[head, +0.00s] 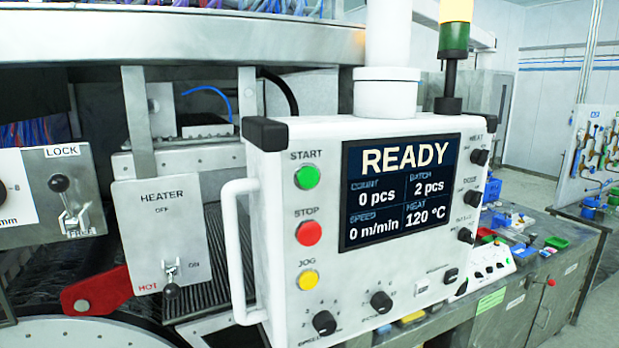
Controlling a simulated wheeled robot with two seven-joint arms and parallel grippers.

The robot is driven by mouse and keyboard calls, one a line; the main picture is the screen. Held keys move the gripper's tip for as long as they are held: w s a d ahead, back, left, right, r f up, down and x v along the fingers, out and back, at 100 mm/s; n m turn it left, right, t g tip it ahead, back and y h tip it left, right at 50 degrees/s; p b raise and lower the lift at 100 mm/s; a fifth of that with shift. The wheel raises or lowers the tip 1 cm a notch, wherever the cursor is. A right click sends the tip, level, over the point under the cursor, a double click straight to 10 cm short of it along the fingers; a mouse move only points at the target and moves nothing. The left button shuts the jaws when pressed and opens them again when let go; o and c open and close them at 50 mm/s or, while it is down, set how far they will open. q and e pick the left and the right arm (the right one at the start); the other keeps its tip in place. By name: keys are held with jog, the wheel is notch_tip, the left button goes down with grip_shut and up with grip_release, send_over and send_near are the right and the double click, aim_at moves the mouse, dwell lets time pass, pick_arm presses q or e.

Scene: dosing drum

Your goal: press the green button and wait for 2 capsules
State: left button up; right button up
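The green START button (307,177) sits at the upper left of the white control panel (270,240). The panel's screen (400,193) reads READY, COUNT 0 pcs, BATCH 2 pcs, SPEED 0 m/min and HEAT 120 °C. No capsules can be made out. Neither of my grippers shows in the head view, and nothing touches the button.
Below START are the red STOP button (309,232) and the yellow JOG button (308,280). A white handle (238,250) stands out at the panel's left edge. Left are the HEATER switch (171,280) and LOCK lever (62,190). A bench (570,255) stands behind right.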

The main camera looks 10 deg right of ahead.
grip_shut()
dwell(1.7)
